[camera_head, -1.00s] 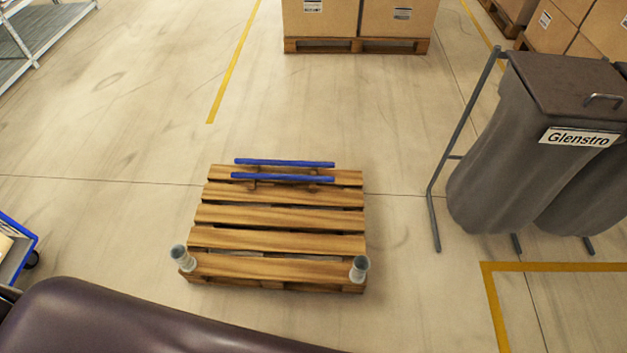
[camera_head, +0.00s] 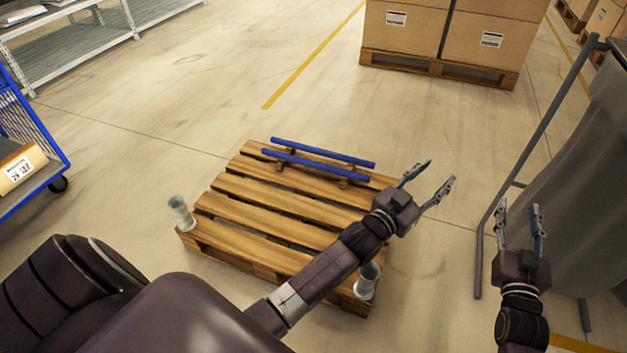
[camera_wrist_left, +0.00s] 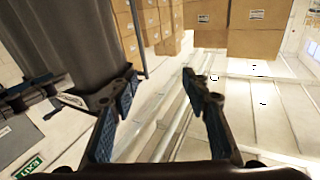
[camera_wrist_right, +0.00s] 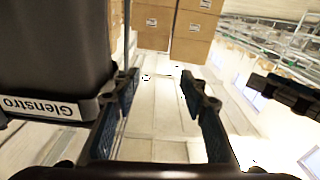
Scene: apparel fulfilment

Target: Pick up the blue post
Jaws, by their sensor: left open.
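Two blue posts lie side by side on the far edge of a wooden pallet (camera_head: 285,228), on small brown supports. The farther blue post (camera_head: 322,152) and the nearer blue post (camera_head: 320,167) are parallel. My left gripper (camera_head: 431,176) is open and empty, beyond the pallet's right edge and to the right of the posts in the head view. My right gripper (camera_head: 519,210) is open and empty, farther right in front of the grey bin. Neither wrist view shows the posts.
A grey bin (camera_head: 580,190) on a metal frame (camera_head: 497,205) stands at right. A blue cart (camera_head: 50,160) is at left. Stacked cartons (camera_head: 440,30) stand behind. Floor between pallet and cartons is clear.

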